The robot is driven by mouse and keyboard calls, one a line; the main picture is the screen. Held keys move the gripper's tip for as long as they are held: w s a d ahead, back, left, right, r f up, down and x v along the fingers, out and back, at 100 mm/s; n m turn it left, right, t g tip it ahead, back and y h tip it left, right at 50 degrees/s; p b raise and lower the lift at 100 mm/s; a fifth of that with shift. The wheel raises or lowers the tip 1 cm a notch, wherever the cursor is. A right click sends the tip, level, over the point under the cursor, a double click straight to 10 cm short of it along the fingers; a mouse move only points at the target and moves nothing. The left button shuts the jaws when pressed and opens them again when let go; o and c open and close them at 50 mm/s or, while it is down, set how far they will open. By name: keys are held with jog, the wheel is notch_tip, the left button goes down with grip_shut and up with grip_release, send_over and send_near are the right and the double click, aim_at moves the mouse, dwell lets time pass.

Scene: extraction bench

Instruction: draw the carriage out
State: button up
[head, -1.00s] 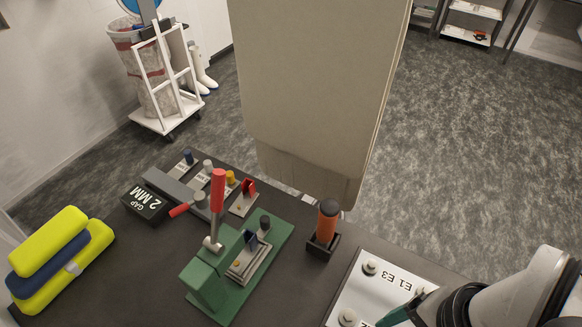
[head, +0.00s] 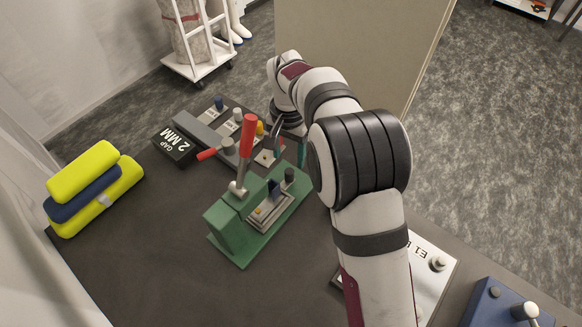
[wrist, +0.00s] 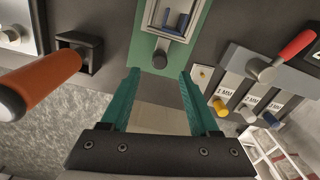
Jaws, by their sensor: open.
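The green fixture (head: 232,236) stands on the dark bench with an upright red lever (head: 248,145). The carriage (head: 268,213), a small metal frame with a dark blue block, sits on its bed. A dark knob (head: 289,174) stands at the carriage's outer end. In the wrist view, the carriage frame (wrist: 148,20) is at top centre and the knob (wrist: 160,58) shows below it. My gripper (wrist: 160,78) has its teal fingers spread wide and empty, with the knob just beyond and between the tips in the picture. The head view shows my gripper (head: 290,148) just past the knob.
An orange handle (wrist: 45,85) in a dark holder (wrist: 80,45) is left in the wrist view. A gauge rack (head: 200,132) with coloured knobs and the black "GAP 2 MM" block (head: 174,147) lie beyond the fixture. Yellow pads (head: 85,170) lie at left.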

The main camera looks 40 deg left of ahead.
aim_at(289, 171)
notch_tip(289, 171, down, 8)
jog(key=shift+r, duration=0.15)
grip_shut()
dwell(0.3)
dwell(1.1)
